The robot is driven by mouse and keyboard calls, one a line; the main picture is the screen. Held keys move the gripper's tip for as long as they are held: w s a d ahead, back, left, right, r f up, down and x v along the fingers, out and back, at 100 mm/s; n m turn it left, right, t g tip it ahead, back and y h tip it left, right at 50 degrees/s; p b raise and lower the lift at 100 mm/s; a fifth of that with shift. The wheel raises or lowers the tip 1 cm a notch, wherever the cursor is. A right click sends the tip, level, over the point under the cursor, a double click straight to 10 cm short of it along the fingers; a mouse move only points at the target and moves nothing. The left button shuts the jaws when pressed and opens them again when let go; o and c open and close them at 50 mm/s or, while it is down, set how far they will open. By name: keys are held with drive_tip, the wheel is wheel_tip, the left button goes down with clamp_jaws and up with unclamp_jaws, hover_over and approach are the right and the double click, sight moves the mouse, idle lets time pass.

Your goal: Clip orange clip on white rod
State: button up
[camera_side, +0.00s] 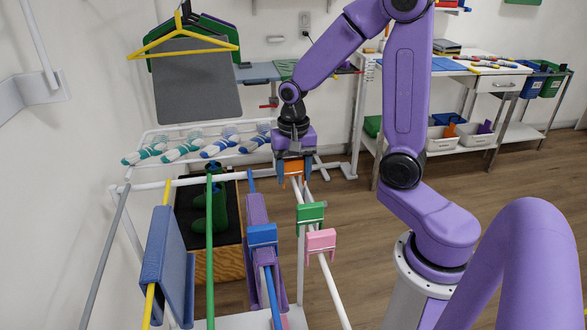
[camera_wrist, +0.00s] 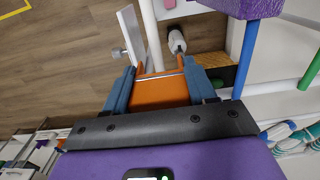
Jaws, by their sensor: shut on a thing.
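My gripper (camera_side: 293,156) is shut on the orange clip (camera_side: 294,168), above the far end of the white rod (camera_side: 328,282). In the wrist view, the orange clip (camera_wrist: 160,92) sits between my two blue fingers, with its open prongs facing away from my wrist. The white rod runs toward the camera in the side view and carries a green clip (camera_side: 310,214) and a pink clip (camera_side: 321,241). The orange clip's lower edge is at or just above the rod; I cannot tell whether they touch.
A blue clip (camera_side: 262,236) holds a purple cloth (camera_side: 256,208) on the blue rod. A green rod (camera_side: 210,255) and a yellow rod with a blue cloth (camera_side: 165,258) stand further left. Striped socks (camera_side: 184,147) lie on the rack behind.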

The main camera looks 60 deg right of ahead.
sight(293, 159)
drive_tip(key=shift+f, duration=0.2)
drive_tip(key=o, duration=1.2)
drive_tip(key=shift+r, duration=0.1)
wheel_tip(293, 159, up, 17)
